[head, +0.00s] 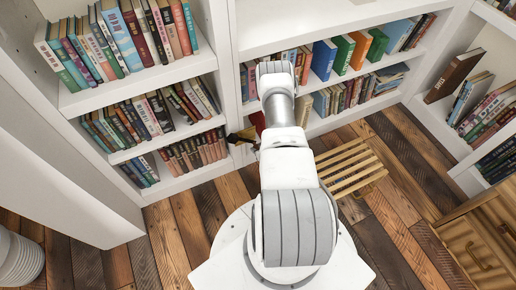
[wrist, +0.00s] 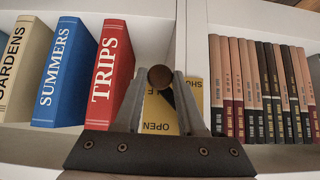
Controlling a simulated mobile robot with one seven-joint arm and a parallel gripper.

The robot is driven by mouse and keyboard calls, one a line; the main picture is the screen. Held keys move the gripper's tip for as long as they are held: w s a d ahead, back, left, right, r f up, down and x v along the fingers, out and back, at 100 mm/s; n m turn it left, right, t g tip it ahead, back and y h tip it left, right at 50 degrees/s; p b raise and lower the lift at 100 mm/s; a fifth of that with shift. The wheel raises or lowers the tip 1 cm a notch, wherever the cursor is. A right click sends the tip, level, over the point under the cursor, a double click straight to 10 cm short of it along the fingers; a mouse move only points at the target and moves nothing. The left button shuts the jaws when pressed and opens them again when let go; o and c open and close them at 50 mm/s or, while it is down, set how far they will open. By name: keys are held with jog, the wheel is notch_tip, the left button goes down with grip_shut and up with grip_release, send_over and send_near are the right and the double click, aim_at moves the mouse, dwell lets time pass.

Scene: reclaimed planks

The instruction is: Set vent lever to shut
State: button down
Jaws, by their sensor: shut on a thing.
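The vent lever shows in the wrist view as a round dark brown knob (wrist: 160,76) with a short dark stem behind it. My gripper (wrist: 164,79) is shut on the knob, one finger on each side. Behind is a yellow label plate (wrist: 158,108), with "OPEN" at its lower part and the start of "SHUT" at its right. The fingers hide part of the plate and the lever's pivot. I cannot tell exactly which mark the lever points to.
A slatted wooden stool (head: 347,167) stands right of my arm on the plank floor.

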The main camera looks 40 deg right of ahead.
jog(key=shift+f, duration=0.1)
jog(key=shift+w+a+f+m+t+y, duration=0.2)
jog(key=shift+a+f+m+t+y, duration=0.25)
jog(key=shift+a+m+y, duration=0.45)
jog(key=shift+w+a+f+m+t+y, duration=0.35)
jog(key=shift+a+y, duration=0.3)
jog(key=shift+y, duration=0.6)
jog(key=shift+w+a+f+m+t+y, duration=0.1)
jog(key=shift+a+f+m+t+y, duration=0.35)
jog(key=shift+a+m+y, duration=0.45)
jog(key=shift+y, duration=0.25)
jog(key=c, duration=0.5)
grip_release()
jog(key=shift+f, duration=0.1)
jog(key=shift+s+d, duration=0.1)
